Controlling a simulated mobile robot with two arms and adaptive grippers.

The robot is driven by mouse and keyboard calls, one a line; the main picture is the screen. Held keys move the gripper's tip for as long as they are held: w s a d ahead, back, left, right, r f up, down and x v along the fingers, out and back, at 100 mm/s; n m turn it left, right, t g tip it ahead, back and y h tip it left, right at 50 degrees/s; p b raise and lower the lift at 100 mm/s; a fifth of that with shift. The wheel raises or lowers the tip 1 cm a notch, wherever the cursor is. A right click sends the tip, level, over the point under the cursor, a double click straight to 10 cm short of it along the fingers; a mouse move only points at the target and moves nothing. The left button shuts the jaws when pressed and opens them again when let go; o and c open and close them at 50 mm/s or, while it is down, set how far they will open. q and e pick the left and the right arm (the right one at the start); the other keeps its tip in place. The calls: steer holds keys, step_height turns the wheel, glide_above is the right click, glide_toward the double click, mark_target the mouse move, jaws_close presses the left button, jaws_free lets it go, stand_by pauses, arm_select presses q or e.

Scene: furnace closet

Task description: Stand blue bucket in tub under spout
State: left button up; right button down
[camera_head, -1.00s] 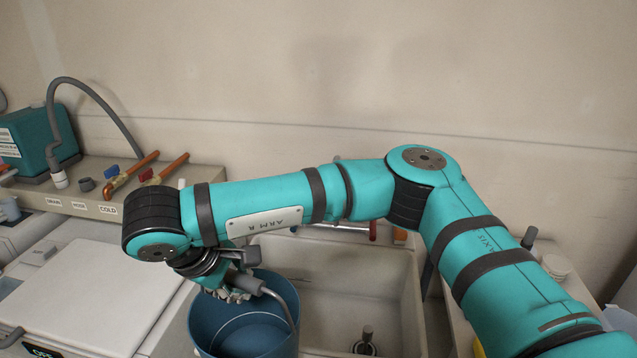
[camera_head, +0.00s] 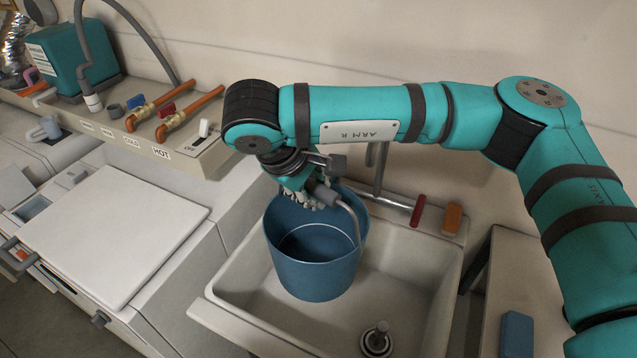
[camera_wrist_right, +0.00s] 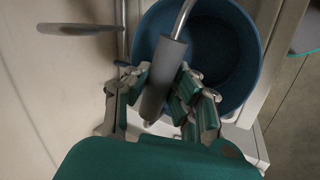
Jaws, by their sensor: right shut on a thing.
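The blue bucket (camera_head: 312,262) is upright, over or inside the left part of the white tub (camera_head: 420,285); I cannot tell whether its base touches the tub floor. My right gripper (camera_head: 318,194) is shut on the grey grip of the bucket's handle. In the right wrist view the fingers (camera_wrist_right: 165,90) close around that grip, with the bucket (camera_wrist_right: 222,50) beyond it, looking empty. The spout (camera_head: 385,200) is a metal pipe at the tub's back wall, right of my gripper and partly hidden behind my arm. My left gripper is not in view.
A white-lidded machine (camera_head: 115,235) stands left of the tub. A ledge with hot and cold valves (camera_head: 185,115) and a teal box (camera_head: 75,58) is at the back left. A drain standpipe (camera_head: 377,338) rises from the tub floor. A blue block (camera_head: 516,335) lies on the right-hand counter.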

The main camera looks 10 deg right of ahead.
steer(key=shift+f+b, duration=6.55)
steer(key=shift+f, duration=7.55)
steer(key=w+d+f+b, duration=0.2)
steer(key=w+d, duration=0.6)
steer(key=d, duration=0.2)
steer(key=shift+w+d+f, duration=0.25)
steer(key=shift+w+d, duration=0.1)
